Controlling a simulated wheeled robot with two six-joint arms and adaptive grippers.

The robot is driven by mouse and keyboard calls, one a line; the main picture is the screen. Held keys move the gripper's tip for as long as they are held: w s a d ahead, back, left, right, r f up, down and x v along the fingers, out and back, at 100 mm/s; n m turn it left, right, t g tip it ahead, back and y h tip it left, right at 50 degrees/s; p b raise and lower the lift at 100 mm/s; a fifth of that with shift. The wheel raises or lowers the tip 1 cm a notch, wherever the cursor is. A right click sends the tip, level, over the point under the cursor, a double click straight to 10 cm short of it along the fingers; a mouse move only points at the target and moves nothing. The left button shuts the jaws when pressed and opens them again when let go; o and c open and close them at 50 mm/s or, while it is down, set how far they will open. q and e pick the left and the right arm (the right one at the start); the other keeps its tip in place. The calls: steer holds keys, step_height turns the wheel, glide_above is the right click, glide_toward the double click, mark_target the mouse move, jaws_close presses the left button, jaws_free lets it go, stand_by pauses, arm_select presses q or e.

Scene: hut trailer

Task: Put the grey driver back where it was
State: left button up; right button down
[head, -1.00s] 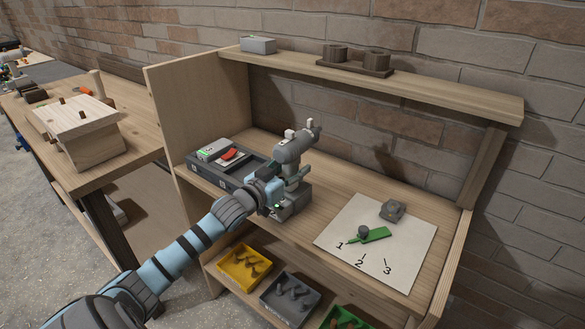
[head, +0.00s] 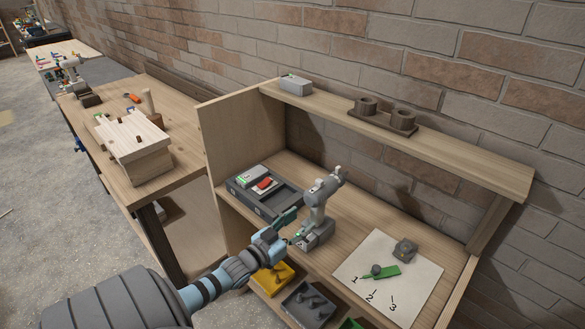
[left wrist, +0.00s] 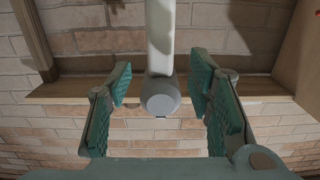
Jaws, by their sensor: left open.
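The grey driver (head: 318,208) stands upright on its base on the wooden shelf board, to the right of a dark tray (head: 284,201). In the left wrist view, the grey driver (left wrist: 160,95) shows between and beyond the two spread green fingers of my left gripper (left wrist: 163,115). I cannot see my right gripper.
The tray holds a red piece and a white-green box. A white numbered sheet (head: 415,290) with a green piece (head: 386,272) and a grey block (head: 405,249) lies to the right. Yellow (head: 268,284) and grey bins (head: 300,313) sit below. A shelf (head: 450,147) runs above.

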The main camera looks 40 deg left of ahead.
arm_select(q)
steer(key=s+d+f+g+y, duration=0.1)
steer(key=s+f+g, duration=0.2)
steer(key=s+f, duration=0.5)
steer(key=s+d+f+g+y, duration=0.1)
steer(key=s+f+g, duration=0.35)
steer(key=f, duration=0.75)
steer(key=s+d+f+g+h, duration=0.1)
steer(key=s+d+f+g, duration=0.25)
steer(key=s+f, duration=0.4)
steer(key=s+d+f+g, duration=0.3)
steer(key=s+d+f, duration=0.15)
steer(key=s, duration=0.65)
steer(key=s+d+f+g+h, duration=0.1)
steer(key=s+d+f+g, duration=0.3)
steer(key=s, duration=0.6)
step_height(320, 180, down, 7)
steer(key=d+t+b, duration=0.1)
steer(key=b, duration=0.5)
steer(key=shift+d+m, duration=0.2)
steer(key=shift+m, duration=0.2)
arm_select(e)
step_height(320, 180, down, 5)
steer(key=shift+d+f, duration=0.1)
arm_select(q)
steer(key=shift+w, duration=0.1)
